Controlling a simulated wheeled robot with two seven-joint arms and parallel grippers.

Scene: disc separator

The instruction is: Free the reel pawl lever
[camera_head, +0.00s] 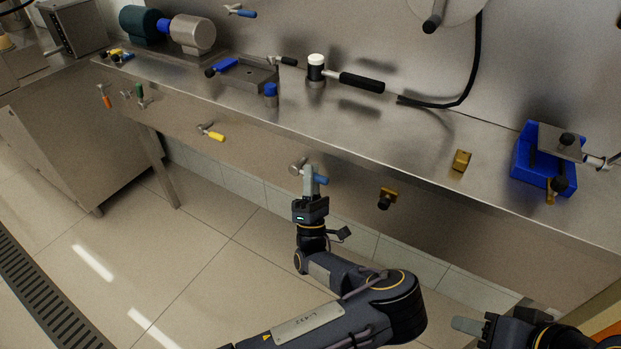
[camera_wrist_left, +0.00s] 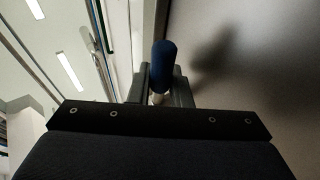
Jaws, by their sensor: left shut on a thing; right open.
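A small lever with a blue grip (camera_head: 321,180) sits on a round metal pivot (camera_head: 298,166) on the front panel of the steel bench. My left gripper (camera_head: 309,180) is at this lever, its fingers pointing up, and is shut on it. In the left wrist view the blue-handled lever (camera_wrist_left: 163,66) stands up between the fingers (camera_wrist_left: 162,92). The fingers hide part of its shaft. My right gripper (camera_head: 468,326) is open at the bottom right, well away from the bench front. No label shows which lever is the reel pawl lever.
On the same front panel are a yellow-handled lever (camera_head: 213,134), an orange-handled lever (camera_head: 106,99) and a black knob on a brass mount (camera_head: 386,198). A blue box-shaped fixture (camera_head: 530,165) stands on the bench at right. The floor before the bench (camera_head: 200,235) is clear.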

